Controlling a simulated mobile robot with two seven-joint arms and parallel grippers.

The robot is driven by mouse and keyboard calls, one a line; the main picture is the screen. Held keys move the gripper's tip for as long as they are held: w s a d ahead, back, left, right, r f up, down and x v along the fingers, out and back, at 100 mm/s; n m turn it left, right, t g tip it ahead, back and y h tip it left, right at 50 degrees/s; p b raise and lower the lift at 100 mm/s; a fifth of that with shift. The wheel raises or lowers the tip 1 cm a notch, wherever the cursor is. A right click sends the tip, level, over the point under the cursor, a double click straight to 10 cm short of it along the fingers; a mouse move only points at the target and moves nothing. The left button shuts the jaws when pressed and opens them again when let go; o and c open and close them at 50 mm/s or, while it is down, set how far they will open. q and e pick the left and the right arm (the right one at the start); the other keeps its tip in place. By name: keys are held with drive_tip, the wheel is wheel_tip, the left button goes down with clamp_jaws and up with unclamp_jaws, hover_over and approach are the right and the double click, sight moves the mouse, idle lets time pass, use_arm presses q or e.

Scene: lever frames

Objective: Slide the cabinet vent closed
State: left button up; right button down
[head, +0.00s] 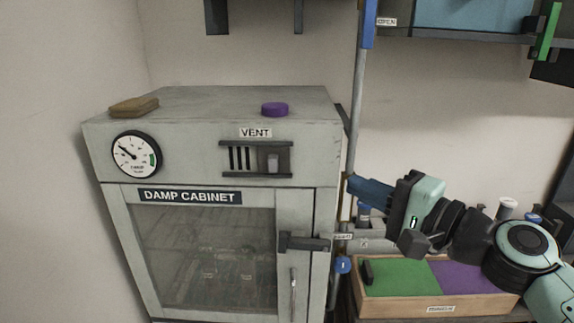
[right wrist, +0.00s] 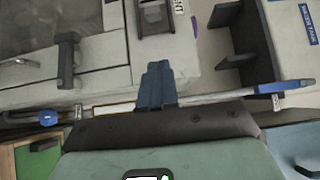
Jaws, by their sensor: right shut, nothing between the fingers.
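The grey damp cabinet (head: 221,185) stands at the left in the head view. Its vent (head: 256,158) is a dark slotted frame under the "VENT" label (head: 255,132). Dark slots show at the vent's left, and a small grey slider knob (head: 273,163) sits at its right. Part of the vent also shows at the top of the right wrist view (right wrist: 155,15). My right gripper (head: 352,183) is shut and empty, its blue fingers just right of the cabinet and apart from the vent. The fingers also show in the right wrist view (right wrist: 156,72). My left gripper is not in view.
A vertical pole (head: 356,90) stands between the cabinet and my right arm. The door latch (head: 303,242) sticks out below the vent. A purple puck (head: 275,109) and a brown block (head: 134,106) lie on top. A wooden tray (head: 430,307) is at the lower right.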

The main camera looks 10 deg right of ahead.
drive_tip(key=shift+s+d, duration=0.1)
drive_tip(key=p, duration=0.2)
approach(278, 160)
drive_tip(key=w, duration=0.3)
drive_tip(key=shift+w+d+r, duration=0.2)
drive_tip(key=shift+w+d, duration=0.05)
drive_tip(key=shift+w, duration=0.1)
drive_tip(key=shift+w+a, duration=0.25)
drive_tip(key=shift+a, duration=0.95)
drive_tip(key=shift+w+a, duration=0.15)
drive_tip(key=shift+a, duration=0.45)
